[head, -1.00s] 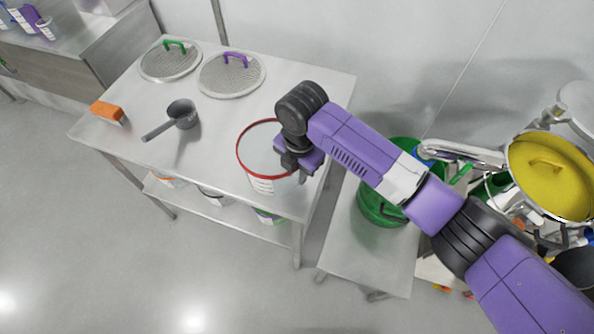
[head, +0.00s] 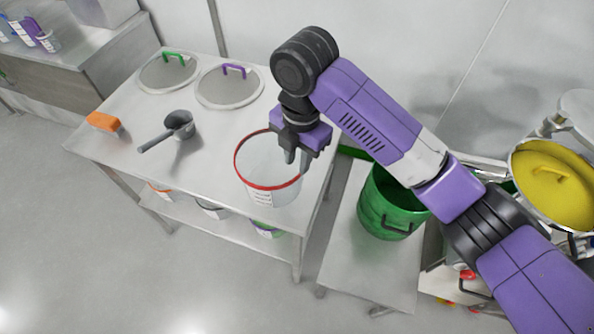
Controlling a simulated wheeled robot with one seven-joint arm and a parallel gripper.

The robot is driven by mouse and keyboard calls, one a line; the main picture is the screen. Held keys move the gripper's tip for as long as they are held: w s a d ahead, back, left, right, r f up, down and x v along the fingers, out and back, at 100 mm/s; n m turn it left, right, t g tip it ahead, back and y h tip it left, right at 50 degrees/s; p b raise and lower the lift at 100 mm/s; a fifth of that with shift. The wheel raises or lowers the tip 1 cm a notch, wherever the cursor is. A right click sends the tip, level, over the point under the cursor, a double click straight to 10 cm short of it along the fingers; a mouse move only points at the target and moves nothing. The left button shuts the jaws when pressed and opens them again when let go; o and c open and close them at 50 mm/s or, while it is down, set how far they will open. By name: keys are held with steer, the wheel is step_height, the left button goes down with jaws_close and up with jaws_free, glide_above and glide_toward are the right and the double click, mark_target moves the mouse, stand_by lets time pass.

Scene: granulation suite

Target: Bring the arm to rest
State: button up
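My arm reaches in from the lower right. My gripper (head: 297,158) points down over the right side of a white tub with a red rim (head: 254,183). The tub stands near the right front corner of the steel table (head: 225,133). Dark fingers show below the purple hand and overlap the tub's rim in the picture. I see nothing held between them, but their gap is not clear. I cannot tell how high above the tub they are.
A grey scoop (head: 178,124), an orange-handled brush (head: 103,122) and two round sieve lids (head: 229,87) (head: 168,72) lie on the table. A green bucket (head: 388,205) stands on a lower bench (head: 350,262) to the right. The left floor is clear.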

steer(key=shift+r, duration=0.7)
